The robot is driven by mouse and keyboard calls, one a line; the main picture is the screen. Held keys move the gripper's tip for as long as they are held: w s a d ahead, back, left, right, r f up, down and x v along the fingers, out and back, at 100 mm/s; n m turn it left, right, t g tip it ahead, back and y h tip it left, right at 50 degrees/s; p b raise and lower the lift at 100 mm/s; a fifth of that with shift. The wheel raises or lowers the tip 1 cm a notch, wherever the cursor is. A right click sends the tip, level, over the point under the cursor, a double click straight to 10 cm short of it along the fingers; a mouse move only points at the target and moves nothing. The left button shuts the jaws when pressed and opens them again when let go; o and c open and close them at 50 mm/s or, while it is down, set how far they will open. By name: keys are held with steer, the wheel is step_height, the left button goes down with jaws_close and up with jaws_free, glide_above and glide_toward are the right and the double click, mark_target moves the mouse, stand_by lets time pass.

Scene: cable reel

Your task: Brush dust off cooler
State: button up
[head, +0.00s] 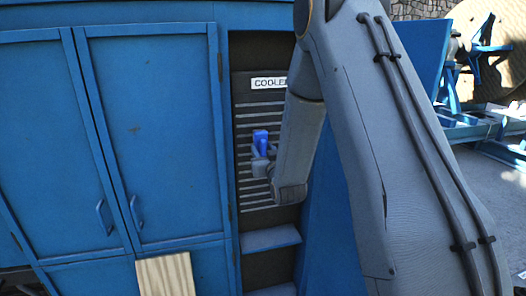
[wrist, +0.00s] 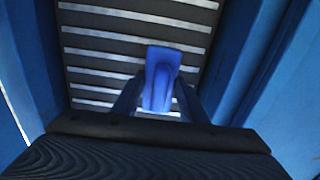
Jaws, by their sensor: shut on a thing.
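The cooler (head: 245,88) is a dark panel with pale horizontal slats and a white "COOLER" label, set in a recess of the blue cabinet. Its slats fill the upper part of the wrist view (wrist: 100,62). My gripper (head: 262,152) is in front of the slats, shut on a blue brush handle (head: 260,138). The blue piece shows upright between the two fingers in the wrist view (wrist: 160,80). Its bristles are not clear, and I cannot tell whether it touches the slats. No dust can be made out. My arm hides the cooler's right side in the head view.
Blue cabinet doors (head: 155,130) with handles stand left of the recess. A blue ledge (head: 270,240) juts out below the cooler. A wooden board (head: 165,275) is at the bottom. Blue frames (head: 480,60) stand on open ground at the far right.

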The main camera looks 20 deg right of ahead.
steer(key=shift+w+b, duration=0.5)
steer(key=shift+w, duration=0.7)
stand_by(0.3)
steer(key=shift+d+b, duration=0.7)
steer(key=shift+d, duration=3.1)
steer(key=shift+a+b, duration=0.6)
steer(key=shift+a, duration=2.2)
steer(key=shift+w+a+r, duration=0.1)
steer(key=shift+a, duration=0.95)
